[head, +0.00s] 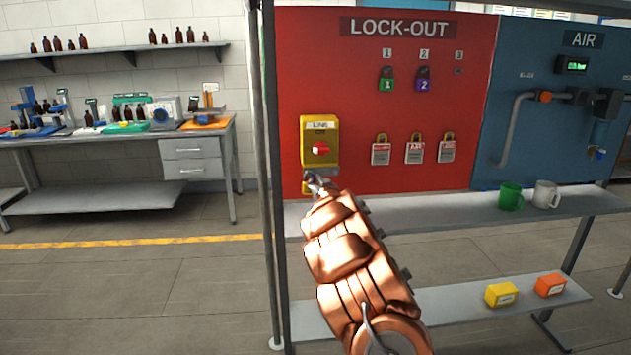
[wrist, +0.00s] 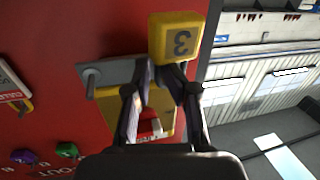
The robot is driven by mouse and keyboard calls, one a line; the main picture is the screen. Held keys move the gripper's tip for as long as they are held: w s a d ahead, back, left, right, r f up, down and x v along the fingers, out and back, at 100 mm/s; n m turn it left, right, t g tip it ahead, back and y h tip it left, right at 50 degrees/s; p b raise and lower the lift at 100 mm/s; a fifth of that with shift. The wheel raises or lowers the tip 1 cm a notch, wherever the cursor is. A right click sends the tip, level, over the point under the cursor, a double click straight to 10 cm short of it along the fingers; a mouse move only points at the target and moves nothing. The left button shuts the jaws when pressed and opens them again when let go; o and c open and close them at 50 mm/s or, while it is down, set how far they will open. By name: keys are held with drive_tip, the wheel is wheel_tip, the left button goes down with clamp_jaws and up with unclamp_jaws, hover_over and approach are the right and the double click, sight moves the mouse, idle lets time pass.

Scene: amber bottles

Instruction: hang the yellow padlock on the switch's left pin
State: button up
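The yellow padlock, marked 3, (wrist: 178,38) is at my fingertips in the wrist view; a small part of it (head: 306,188) shows below the switch in the head view. My gripper (wrist: 168,72) is shut on it; the gripper (head: 316,181) also shows in the head view. The yellow switch (head: 333,131) with a red knob is on the red board, right behind my fingers. A grey bracket (wrist: 113,71) at the switch carries one visible pin (wrist: 91,84), its right one. The left pin and the shackle are hidden by my fingers and the padlock, so I cannot tell whether they touch.
A green mug (head: 511,197) and white mug (head: 546,194) stand on the shelf at right. A grey post (head: 267,150) stands close left of the switch.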

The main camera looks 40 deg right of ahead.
drive_tip(key=v, duration=0.3)
drive_tip(key=shift+s+a+f, duration=0.1)
drive_tip(key=shift+f, duration=0.05)
approach(314, 181)
drive_tip(key=shift+s+a+r, duration=0.2)
drive_tip(key=shift+s+r, duration=0.05)
drive_tip(key=shift+s, duration=0.3)
drive_tip(key=shift+s+a+r, duration=0.2)
drive_tip(key=shift+s+r, duration=0.05)
drive_tip(key=shift+s, duration=0.25)
